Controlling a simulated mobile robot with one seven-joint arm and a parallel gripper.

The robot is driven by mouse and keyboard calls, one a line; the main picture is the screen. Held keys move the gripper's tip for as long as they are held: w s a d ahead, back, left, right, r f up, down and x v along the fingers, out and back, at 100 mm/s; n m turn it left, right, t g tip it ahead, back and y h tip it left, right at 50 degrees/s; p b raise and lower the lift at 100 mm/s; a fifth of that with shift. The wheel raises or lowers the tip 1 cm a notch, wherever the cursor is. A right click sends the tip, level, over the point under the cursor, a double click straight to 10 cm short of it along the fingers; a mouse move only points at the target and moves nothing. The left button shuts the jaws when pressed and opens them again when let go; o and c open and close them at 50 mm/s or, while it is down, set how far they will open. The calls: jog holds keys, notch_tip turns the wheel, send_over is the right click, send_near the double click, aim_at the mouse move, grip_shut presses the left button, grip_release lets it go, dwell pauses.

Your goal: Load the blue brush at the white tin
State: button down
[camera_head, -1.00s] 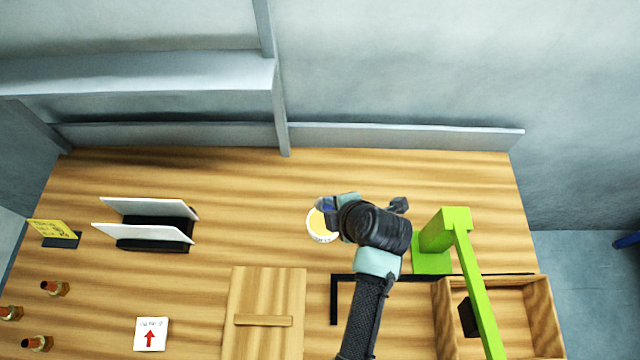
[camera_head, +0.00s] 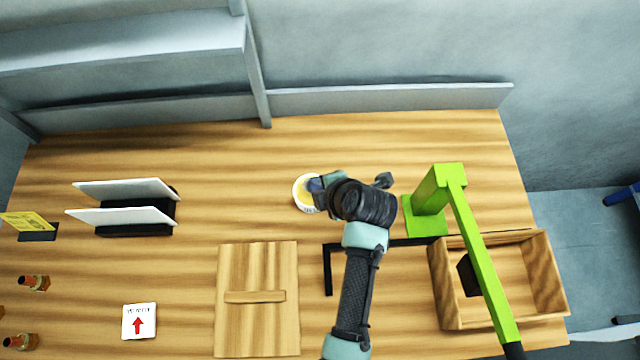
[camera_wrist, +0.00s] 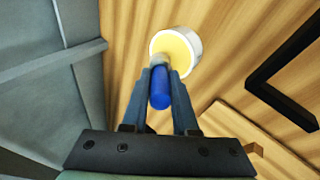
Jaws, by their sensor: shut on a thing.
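The blue brush (camera_wrist: 160,88) is held between the two fingers of my gripper (camera_wrist: 161,75) in the wrist view. Its pale tip points toward the white tin and overlaps the tin's yellow inside in that view. The white tin (camera_wrist: 193,48) stands on the table just beyond the fingertips, with a round opening. In the head view the white tin (camera_head: 301,198) is partly hidden by my gripper (camera_head: 318,185), which is over its right side. I cannot tell whether the brush tip is inside the tin or above it.
A green post with a long arm (camera_head: 430,200) stands right of my wrist, over a wooden box (camera_head: 548,275). A wooden board (camera_head: 235,265) lies in front of the tin. White panels in a black rack (camera_head: 120,218) stand at left. The table behind the tin is clear.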

jog(key=shift+f+b, duration=0.7)
dwell(2.0)
jog(key=shift+r, duration=0.15)
notch_tip(320, 180, up, 7)
jog(key=p, duration=0.5)
jog(key=shift+p, duration=0.35)
jog(key=shift+d, duration=0.1)
dwell(0.6)
